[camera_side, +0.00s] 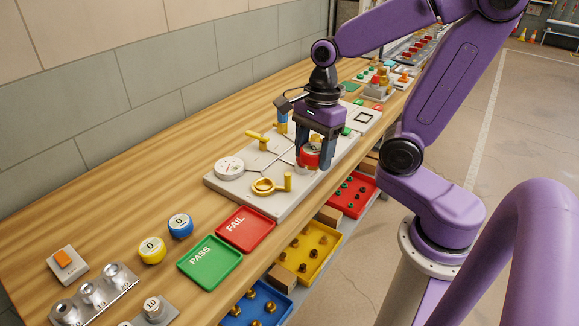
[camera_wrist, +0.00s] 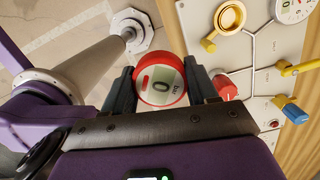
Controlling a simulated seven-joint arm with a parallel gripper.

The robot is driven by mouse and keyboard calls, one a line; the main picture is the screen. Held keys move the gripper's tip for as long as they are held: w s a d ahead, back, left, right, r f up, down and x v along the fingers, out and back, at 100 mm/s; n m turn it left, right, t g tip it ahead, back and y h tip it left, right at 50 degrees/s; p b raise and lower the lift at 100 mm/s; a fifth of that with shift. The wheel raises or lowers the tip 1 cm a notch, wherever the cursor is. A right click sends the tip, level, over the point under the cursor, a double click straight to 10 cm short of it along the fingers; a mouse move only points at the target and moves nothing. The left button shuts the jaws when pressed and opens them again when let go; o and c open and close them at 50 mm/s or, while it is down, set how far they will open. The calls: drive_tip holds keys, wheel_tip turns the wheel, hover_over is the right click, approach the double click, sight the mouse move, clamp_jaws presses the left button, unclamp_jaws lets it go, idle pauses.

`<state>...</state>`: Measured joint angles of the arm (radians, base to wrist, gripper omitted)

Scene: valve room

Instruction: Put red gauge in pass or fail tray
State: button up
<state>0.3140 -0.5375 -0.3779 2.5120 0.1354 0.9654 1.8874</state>
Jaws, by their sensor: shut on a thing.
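The red gauge (camera_side: 309,156) is held between the fingers of my gripper (camera_side: 315,152), over the right edge of the white valve board (camera_side: 222,182). The green PASS tray (camera_side: 210,262) and the red FAIL tray (camera_side: 246,229) lie side by side on the wooden bench, left of and nearer than the board. Both trays look empty.
A yellow gauge (camera_side: 152,250) and a blue gauge (camera_side: 180,225) stand left of the trays. Yellow valve handles (camera_side: 264,186) and a white dial (camera_side: 229,168) rise from the board. Bins of parts (camera_side: 310,250) sit below the bench edge.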

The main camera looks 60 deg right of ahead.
drive_tip(key=s+a+f+n, duration=0.3)
drive_tip(key=a+n, duration=0.4)
hover_over(245, 231)
drive_tip(key=shift+g, duration=0.4)
drive_tip(key=f, duration=0.9)
drive_tip(key=shift+d, duration=0.3)
drive_tip(key=shift+w+f, duration=0.1)
drive_tip(key=shift+f, duration=1.7)
drive_tip(key=shift+f, duration=0.1)
drive_tip(key=o, duration=1)
drive_tip(key=shift+o, duration=0.2)
